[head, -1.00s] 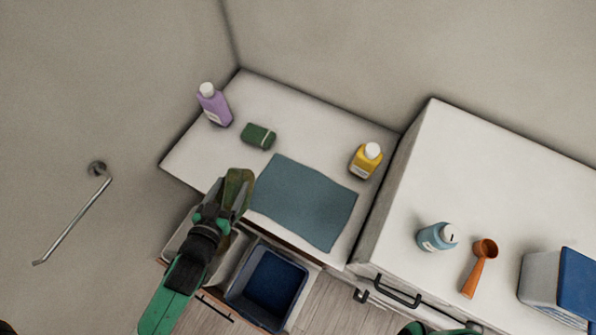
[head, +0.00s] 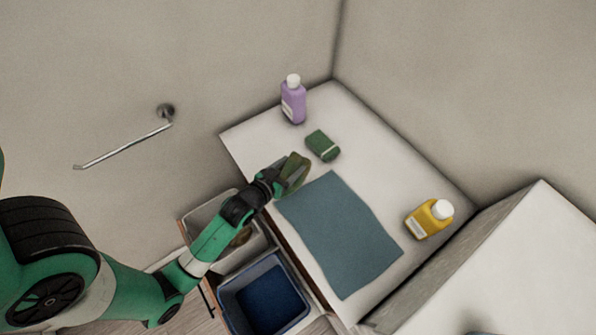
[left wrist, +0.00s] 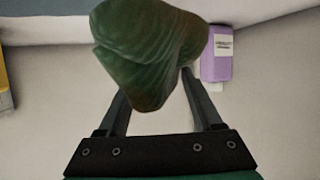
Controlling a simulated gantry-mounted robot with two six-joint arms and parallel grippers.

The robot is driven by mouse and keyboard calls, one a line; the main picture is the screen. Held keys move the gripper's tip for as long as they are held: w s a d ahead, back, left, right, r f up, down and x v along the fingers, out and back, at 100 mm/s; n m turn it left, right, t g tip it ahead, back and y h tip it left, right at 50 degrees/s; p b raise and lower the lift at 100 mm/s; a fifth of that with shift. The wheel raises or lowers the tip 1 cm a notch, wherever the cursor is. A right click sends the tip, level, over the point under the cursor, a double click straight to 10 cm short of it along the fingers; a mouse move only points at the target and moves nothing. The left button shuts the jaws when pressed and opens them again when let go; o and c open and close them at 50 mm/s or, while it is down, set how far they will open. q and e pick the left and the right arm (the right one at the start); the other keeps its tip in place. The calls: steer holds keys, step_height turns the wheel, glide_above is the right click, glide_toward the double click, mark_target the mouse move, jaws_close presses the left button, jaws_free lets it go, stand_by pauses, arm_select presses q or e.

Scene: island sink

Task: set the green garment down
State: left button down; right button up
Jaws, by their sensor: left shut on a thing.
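The green garment (left wrist: 150,55) is a crumpled dark olive-green cloth held between the fingers of my left gripper (left wrist: 160,100) in the left wrist view. In the head view the garment (head: 293,172) is at the tip of my left gripper (head: 280,178), over the left edge of the white counter (head: 255,140), near the top corner of a blue-grey mat (head: 340,235). I cannot tell whether the garment touches the counter. A folded green cloth (head: 323,146) lies on the counter just beyond it. My right gripper is not in view.
A purple bottle (head: 293,100) stands at the counter's back left; it also shows in the left wrist view (left wrist: 216,55). A grey bin (head: 212,215) and a blue bin (head: 265,295) sit in an open drawer below.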

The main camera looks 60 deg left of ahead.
mark_target(296, 169)
arm_select(q)
steer(key=f, duration=0.1)
steer(key=w+a+f, duration=0.1)
steer(key=w+f+b, duration=0.1)
steer(key=f, duration=0.1)
steer(key=shift+a, duration=0.3)
steer(key=shift+w+a+f, duration=0.25)
steer(key=shift+w, duration=0.05)
steer(key=f, duration=0.1)
steer(key=f+b, duration=0.1)
steer(key=f, duration=0.1)
steer(key=shift+w+a+f, duration=0.1)
steer(key=shift+w+a, duration=0.05)
steer(key=shift+w, duration=0.05)
steer(key=shift+f, duration=0.3)
jaws_free()
steer(key=shift+s, duration=0.1)
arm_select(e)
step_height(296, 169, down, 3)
arm_select(q)
steer(key=shift+r, duration=0.1)
